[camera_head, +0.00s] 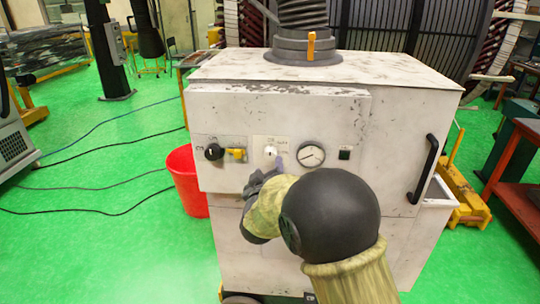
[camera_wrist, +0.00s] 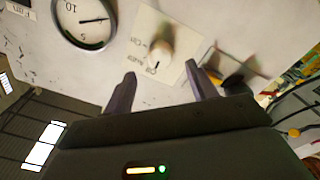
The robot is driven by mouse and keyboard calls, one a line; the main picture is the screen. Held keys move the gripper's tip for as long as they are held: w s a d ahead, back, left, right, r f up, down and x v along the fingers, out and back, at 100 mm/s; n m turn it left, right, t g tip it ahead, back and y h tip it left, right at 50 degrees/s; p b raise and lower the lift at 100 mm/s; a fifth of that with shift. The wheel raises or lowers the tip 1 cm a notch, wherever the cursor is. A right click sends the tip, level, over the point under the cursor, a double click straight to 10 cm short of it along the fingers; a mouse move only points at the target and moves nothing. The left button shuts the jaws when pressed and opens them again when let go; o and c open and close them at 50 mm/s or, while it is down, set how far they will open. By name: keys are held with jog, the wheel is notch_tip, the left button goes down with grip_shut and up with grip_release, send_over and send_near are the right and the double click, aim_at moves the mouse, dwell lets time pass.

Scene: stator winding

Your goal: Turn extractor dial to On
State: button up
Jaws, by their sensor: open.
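The extractor dial (camera_head: 270,152) is a small white knob on a pale plate on the front of the worn white cabinet (camera_head: 230,108). In the wrist view the dial (camera_wrist: 159,46) is a rounded knob beside small printing that seems to read On, Auto and Off. I cannot tell for sure which mark it points to. My gripper (camera_wrist: 161,72) is open, with its two dark fingers apart on either side of the dial's near edge. The tips look short of the knob, with nothing between them. In the head view my gripper (camera_head: 268,172) is just below the dial, partly hidden by my wrist.
A round gauge (camera_head: 311,155) and a small dark switch (camera_head: 345,154) are right of the dial. A black handle (camera_head: 423,168) juts from the cabinet's right. A red bin (camera_head: 186,180) stands left.

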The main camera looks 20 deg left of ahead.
aim_at(270, 157)
jog(key=p+x, duration=0.1)
jog(key=x, duration=0.4)
jog(key=shift+w, duration=0.45)
jog(key=c, duration=1)
